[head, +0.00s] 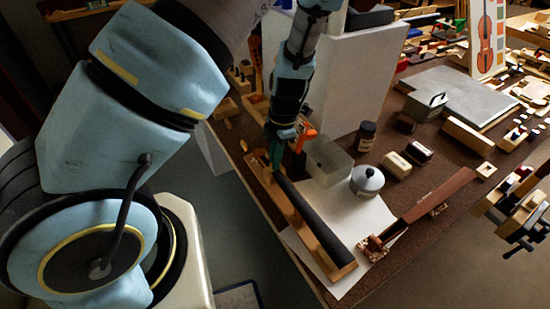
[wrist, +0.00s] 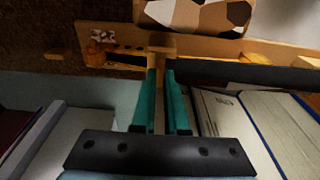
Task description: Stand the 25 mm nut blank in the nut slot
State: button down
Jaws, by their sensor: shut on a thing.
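My gripper (wrist: 161,68) has teal fingers and is shut on a small tan piece, the nut blank (wrist: 162,43), whose top shows just beyond the fingertips in the wrist view. The blank lies at the near end of the black fingerboard (wrist: 240,72), which runs off to the right. In the head view my gripper (head: 277,150) is at the upper end of the wooden neck with its black fingerboard (head: 312,218). The nut slot is hidden by the fingers, so I cannot tell whether the blank is seated in it.
A clear box (head: 328,160), a lidded grey pot (head: 367,181) and a dark jar (head: 366,136) stand right of the neck. A tall pale block (head: 345,80) rises behind. A brown bar (head: 435,196) lies to the right. A patchy white, black and tan object (wrist: 195,15) is close beyond the fingertips.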

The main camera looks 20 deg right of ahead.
jog(key=shift+f, duration=0.45)
jog(key=shift+r, duration=0.1)
dwell(0.5)
jog(key=c, duration=0.9)
grip_release()
jog(key=shift+o, duration=0.2)
notch_tip(320, 180, up, 11)
jog(key=d, duration=0.1)
jog(key=shift+w+d+f+b, duration=0.15)
jog(key=shift+d+f+b, duration=0.1)
jog(key=shift+b, duration=0.15)
